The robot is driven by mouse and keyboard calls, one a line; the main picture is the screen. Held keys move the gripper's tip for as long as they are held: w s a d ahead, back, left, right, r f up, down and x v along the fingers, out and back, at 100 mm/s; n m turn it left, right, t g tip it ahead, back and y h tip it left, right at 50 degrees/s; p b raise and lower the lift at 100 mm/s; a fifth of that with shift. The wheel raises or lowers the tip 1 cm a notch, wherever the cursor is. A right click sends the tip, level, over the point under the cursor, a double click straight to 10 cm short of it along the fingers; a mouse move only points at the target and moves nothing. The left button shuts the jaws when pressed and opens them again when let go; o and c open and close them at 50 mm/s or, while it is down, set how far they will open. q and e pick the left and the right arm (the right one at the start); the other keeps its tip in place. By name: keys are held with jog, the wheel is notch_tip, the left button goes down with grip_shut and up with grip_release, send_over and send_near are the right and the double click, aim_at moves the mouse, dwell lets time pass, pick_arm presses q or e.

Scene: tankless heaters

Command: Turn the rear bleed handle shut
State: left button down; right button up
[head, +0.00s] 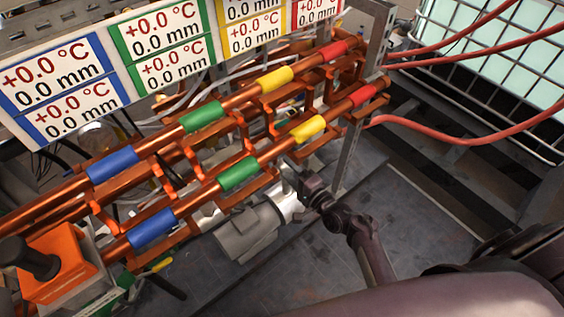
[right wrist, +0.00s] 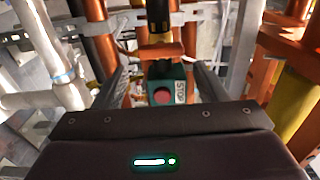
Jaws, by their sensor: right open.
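I cannot make out with certainty which part is the rear bleed handle. Two copper pipe runs with coloured bands cross the head view: the rear pipe (head: 235,102) and the front pipe (head: 268,155). My right gripper (head: 289,178) is beside and below the front pipe, near its yellow band (head: 308,129). In the right wrist view its two dark fingers (right wrist: 162,78) stand apart, with a green box with a red STOP button (right wrist: 163,95) seen between them. I see nothing held in it. My left gripper is not in view.
Grey cylinders (head: 248,232) lie under the front pipe, close to my right gripper. An upright metal post (head: 348,150) and red hoses (head: 450,137) stand to the right. An orange box (head: 55,268) with a black knob is at lower left. Dark floor (head: 415,215) is open at right.

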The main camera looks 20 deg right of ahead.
jog(key=shift+s+d, duration=0.1)
jog(key=shift+s, duration=0.3)
jog(key=shift+f, duration=0.1)
jog(key=s+a+f+n+g+h, duration=0.15)
jog(key=s+f+n+g, duration=0.25)
jog(key=s+f, duration=0.6)
jog(key=s+a+f+n+g+h, duration=0.15)
jog(key=s+f+n+g, duration=0.35)
jog(key=f, duration=0.9)
jog(key=s+d+f+n+g+h, duration=0.1)
jog(key=s+f, duration=0.3)
jog(key=s, duration=0.5)
jog(key=s+d+f+n+g+h, duration=0.1)
jog(key=s+d+f+n+g, duration=0.1)
jog(key=s, duration=0.7)
jog(key=s+d+f+n+g+h, duration=0.1)
jog(key=s+f+n+g, duration=0.3)
jog(key=s, duration=0.6)
notch_tip(320, 180, down, 2)
jog(key=shift+d+f+n, duration=0.25)
jog(key=shift+d+n, duration=0.15)
jog(key=shift+d, duration=0.45)
